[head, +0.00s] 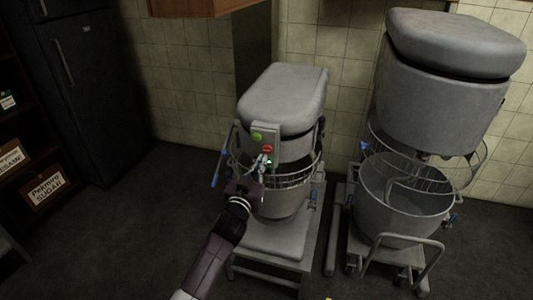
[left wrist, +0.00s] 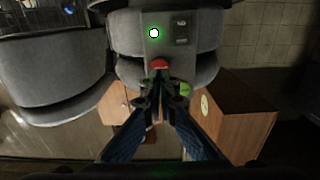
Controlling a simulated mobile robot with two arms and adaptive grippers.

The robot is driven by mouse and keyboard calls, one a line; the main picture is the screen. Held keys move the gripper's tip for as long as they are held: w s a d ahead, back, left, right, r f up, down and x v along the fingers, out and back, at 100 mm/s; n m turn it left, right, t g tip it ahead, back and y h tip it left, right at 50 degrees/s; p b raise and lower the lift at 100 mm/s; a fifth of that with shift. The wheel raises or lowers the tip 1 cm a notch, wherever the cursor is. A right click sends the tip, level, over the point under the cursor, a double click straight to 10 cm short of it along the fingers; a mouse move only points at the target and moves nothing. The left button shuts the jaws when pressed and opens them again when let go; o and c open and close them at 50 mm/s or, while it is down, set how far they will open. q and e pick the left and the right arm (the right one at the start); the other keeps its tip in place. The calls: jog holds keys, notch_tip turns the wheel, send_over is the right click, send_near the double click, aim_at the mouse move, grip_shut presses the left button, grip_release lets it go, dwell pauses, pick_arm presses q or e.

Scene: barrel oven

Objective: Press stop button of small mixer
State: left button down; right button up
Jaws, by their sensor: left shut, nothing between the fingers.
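The small mixer (head: 284,98) stands in the middle of the head view, grey with a wire guard around its bowl. Its control panel (head: 273,134) carries a green button (head: 257,136) and, below it, a red button (head: 267,149). My right gripper is not in view.
A larger mixer (head: 443,82) with an open bowl (head: 405,198) stands close on the right. A dark fridge (head: 94,85) and a shelf with labelled boxes (head: 47,189) are at the left. The floor (head: 130,235) at front left is clear.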

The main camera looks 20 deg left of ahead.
pick_arm(q)
jog(key=shift+w+d+b, duration=0.1)
jog(key=shift+w+b, duration=0.75)
jog(key=shift+w, duration=1.1)
jog(key=shift+s+r+p, duration=0.1)
jog(key=shift+s+p, duration=0.4)
jog(key=shift+s, duration=0.05)
jog(key=p, duration=0.3)
send_near(267, 150)
jog(key=shift+s, duration=0.3)
